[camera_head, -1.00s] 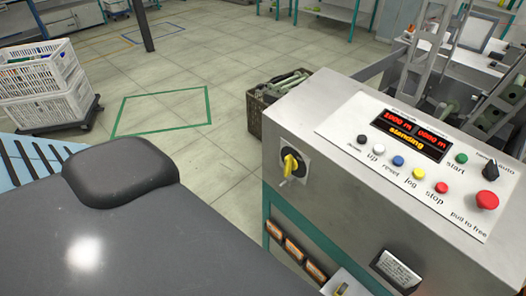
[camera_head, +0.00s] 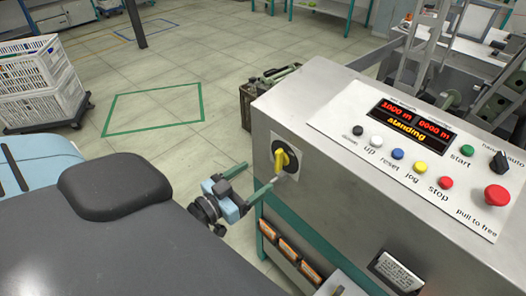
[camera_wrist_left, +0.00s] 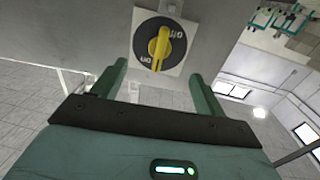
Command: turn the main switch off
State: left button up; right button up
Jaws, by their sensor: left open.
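The main switch (camera_head: 281,159) is a yellow handle on a black disc with a pale square plate, on the side face of the grey machine cabinet. In the left wrist view the switch (camera_wrist_left: 159,46) shows "on" and "off" lettering, and its yellow handle stands nearly upright in the picture. I cannot tell for sure which word it points to. My left gripper (camera_head: 257,179) is open and empty, just below and left of the switch. In the left wrist view its two green fingers (camera_wrist_left: 157,77) are spread, with the switch ahead between them, apparently untouched.
The cabinet top carries a panel with a red display (camera_head: 412,122), coloured buttons and a red stop knob (camera_head: 497,195). Orange labelled parts (camera_head: 290,250) sit low on the cabinet's side. White baskets (camera_head: 40,85) stand far left.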

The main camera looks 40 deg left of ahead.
aim_at(275, 163)
pick_arm(q)
jog(key=w, duration=0.3)
jog(key=w+d, duration=0.1)
jog(key=w, duration=0.2)
jog(key=shift+w+d+f, duration=0.1)
jog(key=shift+w, duration=0.1)
pick_arm(e)
jog(key=shift+s+f, duration=0.5)
jog(key=shift+s, duration=0.25)
jog(key=shift+w, duration=0.1)
pick_arm(q)
jog(key=shift+w, duration=0.45)
pick_arm(e)
jog(key=shift+w+r, duration=0.2)
jog(key=shift+w, duration=0.3)
pick_arm(q)
jog(key=shift+w+d, duration=0.1)
jog(key=shift+w, duration=0.3)
jog(key=shift+w, duration=0.35)
pick_arm(e)
jog(key=shift+s, duration=0.4)
